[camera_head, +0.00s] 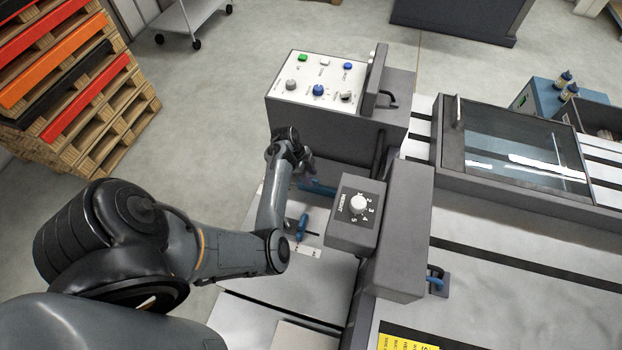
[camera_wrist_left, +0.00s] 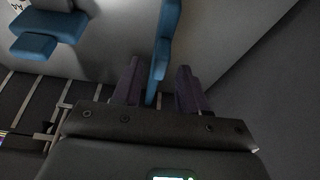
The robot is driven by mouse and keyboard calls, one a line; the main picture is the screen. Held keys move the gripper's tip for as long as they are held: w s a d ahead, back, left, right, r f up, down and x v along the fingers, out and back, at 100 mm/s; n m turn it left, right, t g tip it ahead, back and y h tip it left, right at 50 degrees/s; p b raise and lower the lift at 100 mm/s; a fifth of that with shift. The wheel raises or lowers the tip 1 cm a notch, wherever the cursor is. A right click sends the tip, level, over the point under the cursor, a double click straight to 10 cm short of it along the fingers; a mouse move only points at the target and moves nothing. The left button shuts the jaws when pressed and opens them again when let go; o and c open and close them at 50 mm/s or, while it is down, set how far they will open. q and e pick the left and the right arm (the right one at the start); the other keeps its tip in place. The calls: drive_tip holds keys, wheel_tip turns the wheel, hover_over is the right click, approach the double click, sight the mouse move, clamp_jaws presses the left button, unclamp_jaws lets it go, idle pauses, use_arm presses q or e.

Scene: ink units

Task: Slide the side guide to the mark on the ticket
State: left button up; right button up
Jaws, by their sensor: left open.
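My left gripper (camera_head: 298,166) reaches down beside the machine, below the control panel; its fingertips are hard to make out in the head view. In the left wrist view my left gripper (camera_wrist_left: 157,88) is open, with a thin blue bar (camera_wrist_left: 163,45) between its two fingers; I cannot tell whether they touch it. A blue bar, perhaps the side guide, (camera_head: 320,188) shows in the head view just right of the gripper. A blue-handled piece (camera_head: 302,227) stands nearer on the pale plate, beside a small white label, perhaps the ticket (camera_head: 308,250). A blue block (camera_wrist_left: 36,45) shows at upper left in the wrist view.
A grey box with a white numbered dial (camera_head: 358,204) overhangs the plate on the right. The control panel (camera_head: 318,80) stands behind the gripper. A glass-topped cover (camera_head: 520,145) lies further right. Stacked pallets (camera_head: 75,100) stand at the left, with open floor between.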

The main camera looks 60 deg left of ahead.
use_arm(q)
drive_tip(key=shift+x, duration=1)
drive_tip(key=shift+c, duration=0.4)
clamp_jaws()
